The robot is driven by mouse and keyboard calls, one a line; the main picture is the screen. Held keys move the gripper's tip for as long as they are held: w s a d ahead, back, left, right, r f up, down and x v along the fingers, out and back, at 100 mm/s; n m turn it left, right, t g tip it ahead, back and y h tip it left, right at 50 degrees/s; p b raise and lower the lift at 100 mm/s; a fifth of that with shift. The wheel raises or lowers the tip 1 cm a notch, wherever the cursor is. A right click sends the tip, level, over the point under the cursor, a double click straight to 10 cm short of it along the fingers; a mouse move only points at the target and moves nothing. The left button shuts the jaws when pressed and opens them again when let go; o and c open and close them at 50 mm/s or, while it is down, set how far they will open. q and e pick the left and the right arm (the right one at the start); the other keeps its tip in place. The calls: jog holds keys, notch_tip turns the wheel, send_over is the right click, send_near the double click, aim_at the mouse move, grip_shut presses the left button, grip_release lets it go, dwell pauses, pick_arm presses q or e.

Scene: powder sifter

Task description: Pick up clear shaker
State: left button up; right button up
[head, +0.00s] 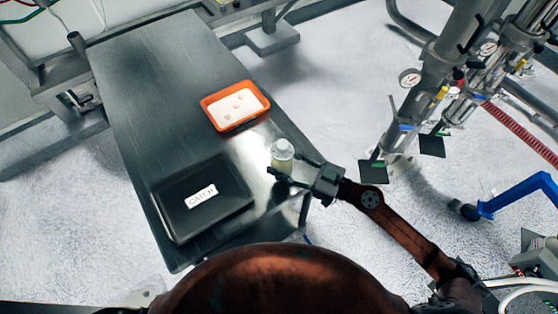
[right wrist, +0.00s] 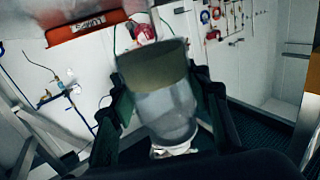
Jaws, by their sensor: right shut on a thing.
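The clear shaker (head: 282,152) is a small translucent container near the right edge of the metal table. In the right wrist view the shaker (right wrist: 164,100) is close up and tilted, with a dull olive band at its upper end. My right gripper (head: 283,166) reaches in from the right. Its fingers (right wrist: 155,108) lie on both sides of the shaker and are shut on it. Whether the shaker touches the table is hard to tell. My left gripper does not show.
A black tray (head: 233,205) with a white label lies on the metal table (head: 150,95), left of the shaker. An orange tray (head: 263,98) with white powder and a few small lumps lies behind it. Pipes with gauges (head: 425,100) stand to the right.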

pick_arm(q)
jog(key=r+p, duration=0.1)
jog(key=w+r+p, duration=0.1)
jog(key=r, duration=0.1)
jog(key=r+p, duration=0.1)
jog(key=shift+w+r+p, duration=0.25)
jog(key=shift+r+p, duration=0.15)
pick_arm(e)
jog(key=s+d+r, duration=0.3)
jog(key=s+r, duration=0.4)
jog(key=s, duration=0.4)
jog(key=shift+f, duration=0.1)
